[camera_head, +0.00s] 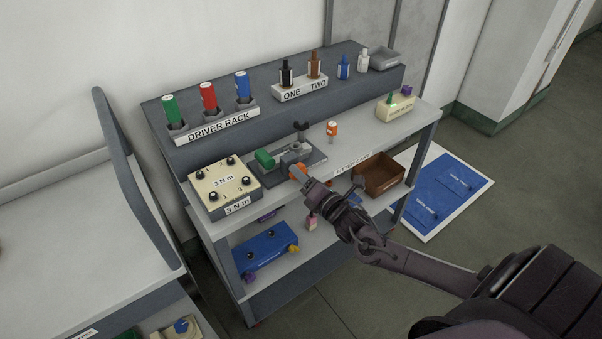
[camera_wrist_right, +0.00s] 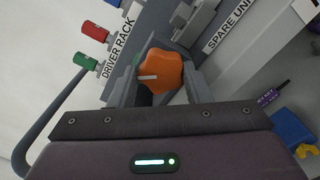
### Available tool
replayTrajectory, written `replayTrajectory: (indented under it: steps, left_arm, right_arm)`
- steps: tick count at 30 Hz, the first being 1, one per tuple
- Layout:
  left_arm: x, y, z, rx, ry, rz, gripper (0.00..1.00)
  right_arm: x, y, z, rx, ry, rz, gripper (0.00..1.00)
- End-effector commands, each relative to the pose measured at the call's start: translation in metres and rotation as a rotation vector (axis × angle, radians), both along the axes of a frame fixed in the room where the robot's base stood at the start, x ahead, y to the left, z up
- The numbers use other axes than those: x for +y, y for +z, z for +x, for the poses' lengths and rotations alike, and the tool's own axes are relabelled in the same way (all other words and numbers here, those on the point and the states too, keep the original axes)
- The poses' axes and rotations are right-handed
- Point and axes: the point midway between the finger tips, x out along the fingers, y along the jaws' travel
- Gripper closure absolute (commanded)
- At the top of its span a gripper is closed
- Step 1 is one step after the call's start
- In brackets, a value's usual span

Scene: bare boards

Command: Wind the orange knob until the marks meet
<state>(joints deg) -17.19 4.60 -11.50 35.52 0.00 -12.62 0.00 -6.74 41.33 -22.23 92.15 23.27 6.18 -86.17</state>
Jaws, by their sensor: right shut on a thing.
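The orange knob (camera_head: 295,170) sits on a grey fixture (camera_head: 314,156) with a green block (camera_head: 265,158), on the cart's upper shelf. My right gripper (camera_head: 302,177) reaches it from the front right and is shut on it. In the right wrist view the lobed orange knob (camera_wrist_right: 165,70) lies between the two fingers (camera_wrist_right: 162,88). A pale line mark (camera_wrist_right: 148,77) runs across the knob's face, pointing left in that view. I cannot make out a matching mark; fingers and knob hide part of the fixture. My left gripper is not in view.
A cream box with black knobs (camera_head: 224,186) stands left of the fixture; a small orange-capped bottle (camera_head: 332,128) and brown tray (camera_head: 381,178) are to the right. Drivers stand in a rack (camera_head: 219,124) behind. A blue unit (camera_head: 265,249) lies on the lower shelf.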

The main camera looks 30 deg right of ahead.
Motion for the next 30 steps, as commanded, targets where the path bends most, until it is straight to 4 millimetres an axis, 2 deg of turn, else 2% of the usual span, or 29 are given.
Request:
replayTrajectory:
  steps: [1,2,6,27,30]
  left_arm:
    - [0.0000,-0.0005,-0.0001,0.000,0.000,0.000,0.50]
    - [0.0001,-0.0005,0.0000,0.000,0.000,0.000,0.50]
    - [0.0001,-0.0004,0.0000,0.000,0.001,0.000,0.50]
    - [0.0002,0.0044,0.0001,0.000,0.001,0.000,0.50]
    - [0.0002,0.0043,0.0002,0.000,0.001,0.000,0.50]
  right_arm:
    - [0.0005,-0.0061,-0.0019,0.014,0.001,0.001,0.79]
    - [0.0005,-0.0062,-0.0019,0.014,0.001,0.002,0.55]
    - [0.0004,-0.0049,-0.0015,0.010,0.000,0.004,0.38]
    - [0.0003,0.0016,-0.0003,0.004,-0.001,0.007,0.38]
    - [0.0003,0.0018,-0.0003,0.003,0.000,0.007,0.50]
